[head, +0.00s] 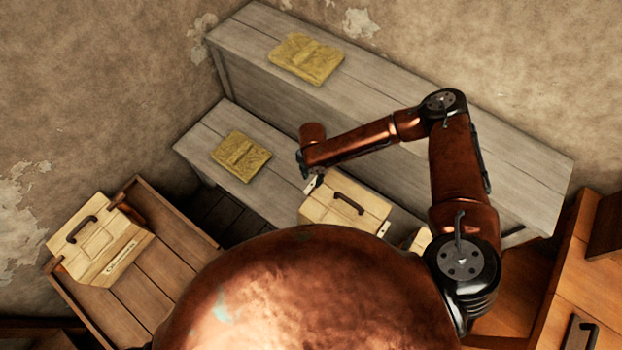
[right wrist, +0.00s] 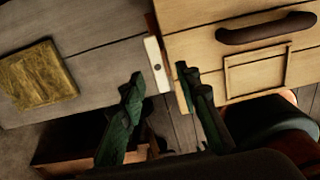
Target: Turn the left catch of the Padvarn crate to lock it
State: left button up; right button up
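A pale wooden crate (head: 345,204) with a dark handle stands at the middle of the head view, partly hidden by my own body. The right wrist view shows its boards and the handle (right wrist: 266,28). At its left edge is a small pale catch (right wrist: 153,52) with a dark pin, upright in that view. My right gripper (head: 305,168) is at this left edge. In the right wrist view its green fingers (right wrist: 158,73) are apart, with the catch's lower end between or just beyond the tips; contact cannot be told. No name is readable on this crate. My left gripper is out of view.
Another handled crate (head: 97,238), with a label too small to read, stands on a slatted wooden stand (head: 165,262) at left. Yellow packets (head: 306,58) (head: 240,156) lie on the upper and lower grey steps (head: 400,100). Brown wooden furniture (head: 575,290) stands at right.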

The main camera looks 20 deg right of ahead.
aim_at(312, 184)
jog(key=f, duration=0.4)
jog(key=shift+w, duration=0.2)
jog(key=shift+s+a+f, duration=0.1)
jog(key=shift+f, duration=0.1)
grip_shut()
